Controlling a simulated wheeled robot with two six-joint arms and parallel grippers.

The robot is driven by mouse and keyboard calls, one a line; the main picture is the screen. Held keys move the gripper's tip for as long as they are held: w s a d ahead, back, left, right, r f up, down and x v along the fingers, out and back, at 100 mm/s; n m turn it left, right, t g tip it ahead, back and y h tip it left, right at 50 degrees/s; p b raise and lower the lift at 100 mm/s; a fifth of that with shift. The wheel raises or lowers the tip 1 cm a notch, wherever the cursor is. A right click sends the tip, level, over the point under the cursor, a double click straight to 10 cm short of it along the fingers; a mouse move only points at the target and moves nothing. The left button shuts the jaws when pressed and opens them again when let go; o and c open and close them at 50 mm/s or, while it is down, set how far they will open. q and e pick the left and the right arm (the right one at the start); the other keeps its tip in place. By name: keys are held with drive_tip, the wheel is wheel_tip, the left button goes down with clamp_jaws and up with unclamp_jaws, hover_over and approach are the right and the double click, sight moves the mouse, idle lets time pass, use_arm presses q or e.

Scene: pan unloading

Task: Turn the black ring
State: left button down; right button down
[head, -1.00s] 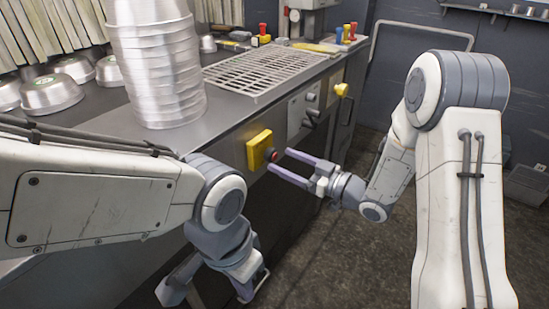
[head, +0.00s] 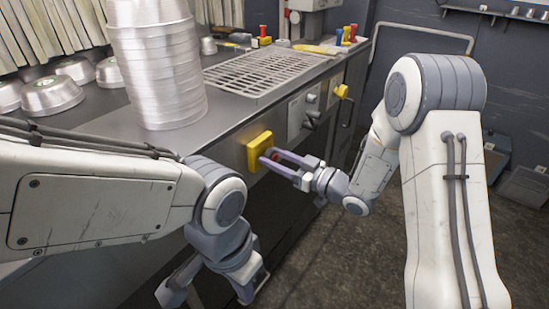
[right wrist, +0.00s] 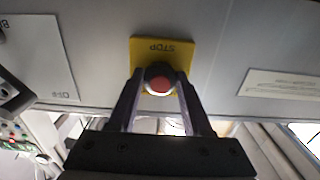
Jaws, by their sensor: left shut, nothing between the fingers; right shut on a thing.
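The black ring (right wrist: 148,73) surrounds a red button on a yellow STOP plate (head: 255,151) on the front of the metal counter. In the right wrist view the plate (right wrist: 176,48) shows with its lettering upside down. My right gripper (head: 268,156) is at the plate, its two fingers on either side of the ring, shut on it. In the right wrist view the fingertips (right wrist: 159,74) flank the ring and the red button shows between them. My left gripper (head: 215,296) hangs low in front of the counter, shut and empty, away from the plate.
A tall stack of metal pans (head: 160,70) stands on the counter, with several more upturned pans (head: 52,95) behind it at the left. A metal grate (head: 262,73) lies on the counter top. A yellow handle (head: 342,92) sits farther along the front. Open floor lies at the right.

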drive_tip(key=shift+d, duration=0.1)
drive_tip(key=m+p, duration=0.4)
drive_tip(key=m, duration=0.1)
drive_tip(key=shift+d+r, duration=0.1)
drive_tip(key=shift+r, duration=0.05)
drive_tip(key=shift+w+m+p, duration=0.1)
drive_tip(key=shift+m+p, duration=1.35)
drive_tip(key=shift+m, duration=0.25)
